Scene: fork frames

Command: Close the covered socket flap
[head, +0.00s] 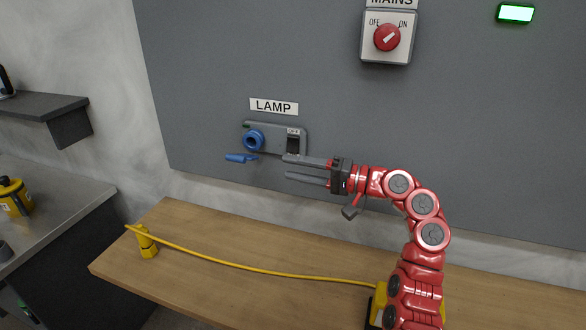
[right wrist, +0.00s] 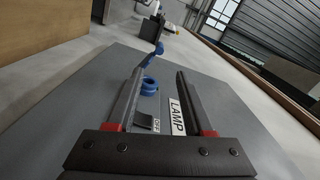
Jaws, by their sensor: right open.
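The covered socket (head: 254,140) is a blue ring on a grey plate under the LAMP label. Its blue flap (head: 240,157) stands open, sticking out below and left of the ring. In the right wrist view the ring (right wrist: 149,88) shows between the fingers, with the flap (right wrist: 155,52) beyond it. My right gripper (head: 287,167) is open and empty, its fingers pointing left, just right of the flap and below the plate's black switch. It appears apart from the flap. My left gripper is out of view.
A black switch (head: 293,145) marked OFF sits right of the socket. A red MAINS knob (head: 387,38) and a lit green lamp (head: 515,13) are higher on the panel. A yellow cable (head: 250,268) with a yellow plug (head: 147,243) lies on the wooden bench (head: 210,285).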

